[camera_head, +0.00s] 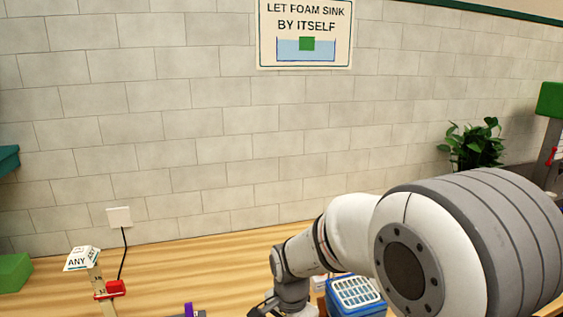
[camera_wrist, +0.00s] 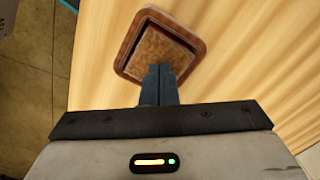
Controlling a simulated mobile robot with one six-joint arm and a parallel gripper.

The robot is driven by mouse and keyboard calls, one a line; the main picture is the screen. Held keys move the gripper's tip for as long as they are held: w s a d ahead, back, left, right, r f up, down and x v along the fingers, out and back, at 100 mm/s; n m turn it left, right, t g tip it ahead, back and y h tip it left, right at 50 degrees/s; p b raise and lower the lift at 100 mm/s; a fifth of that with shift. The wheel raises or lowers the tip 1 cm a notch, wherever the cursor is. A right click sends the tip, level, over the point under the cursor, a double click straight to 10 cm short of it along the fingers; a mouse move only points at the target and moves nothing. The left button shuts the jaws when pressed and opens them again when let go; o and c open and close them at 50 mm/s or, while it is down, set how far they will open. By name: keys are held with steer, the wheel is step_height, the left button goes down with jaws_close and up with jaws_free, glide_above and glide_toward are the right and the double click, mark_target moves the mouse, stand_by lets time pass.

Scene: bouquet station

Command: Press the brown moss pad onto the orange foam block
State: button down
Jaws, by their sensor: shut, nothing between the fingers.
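In the wrist view a brown, mottled square (camera_wrist: 160,52), which looks like the moss pad, sits within a reddish-brown square rim (camera_wrist: 199,42) on the wooden table. My gripper (camera_wrist: 159,72) is shut and empty, with its fingertips over the near edge of this brown square. I cannot tell whether the tips touch it. In the head view my gripper is at the bottom edge, mostly cut off. I cannot make out the orange foam block in either view.
A blue basket (camera_head: 356,295) with a white grid top stands right of my wrist. A post with a red slider (camera_head: 110,288) and a green block (camera_head: 14,272) are at the left. A purple item (camera_head: 188,310) shows at the bottom. A plant (camera_head: 472,145) is at the right.

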steer(key=shift+s, duration=0.1)
steer(key=shift+r+p, duration=2.6)
steer(key=shift+r, duration=0.9)
steer(key=s+d+r+n+t, duration=0.3)
steer(key=s+d+r+n, duration=0.6)
steer(key=s+d, duration=0.4)
steer(key=shift+r+b, duration=0.15)
steer(key=shift+b, duration=0.15)
steer(key=shift+w, duration=0.1)
